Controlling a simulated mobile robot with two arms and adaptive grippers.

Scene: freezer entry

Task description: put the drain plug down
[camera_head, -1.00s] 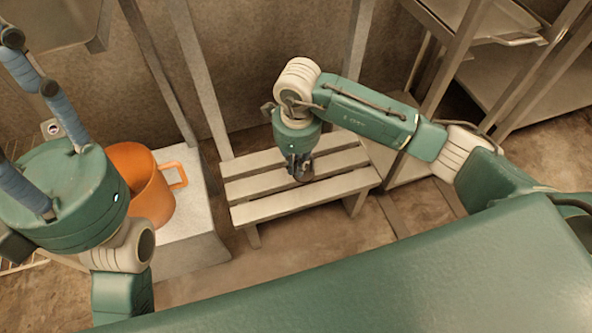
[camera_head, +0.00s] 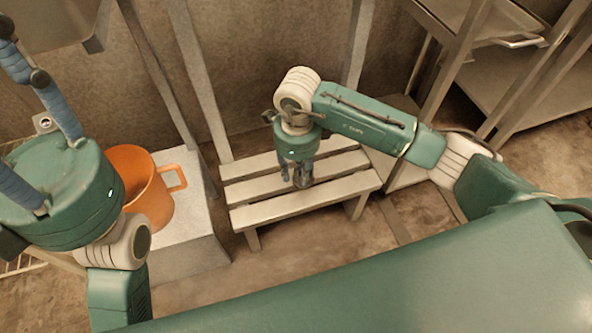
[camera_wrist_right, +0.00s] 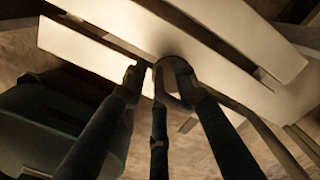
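The drain plug (camera_head: 304,181) is a small dark round piece at the fingertips of my right gripper (camera_head: 296,174), over the slatted bench. In the right wrist view, the plug (camera_wrist_right: 172,68) looks like a dark ring against the pale slats, between the middle and right fingers. The left finger of the right gripper (camera_wrist_right: 158,80) stands apart from it. I cannot tell whether the fingers press on the plug or whether it rests fully on the slats. My left gripper (camera_head: 25,118) is at the left edge, fingers spread and pointing up, partly out of frame, with nothing seen in it.
The pale slatted bench (camera_head: 250,215) stands against the wall, with bare slats around the plug. An orange mug-shaped bucket (camera_head: 147,190) stands on a pale block (camera_head: 190,245) left of it. Metal shelving (camera_head: 520,90) is at the right. Upright posts rise behind the bench.

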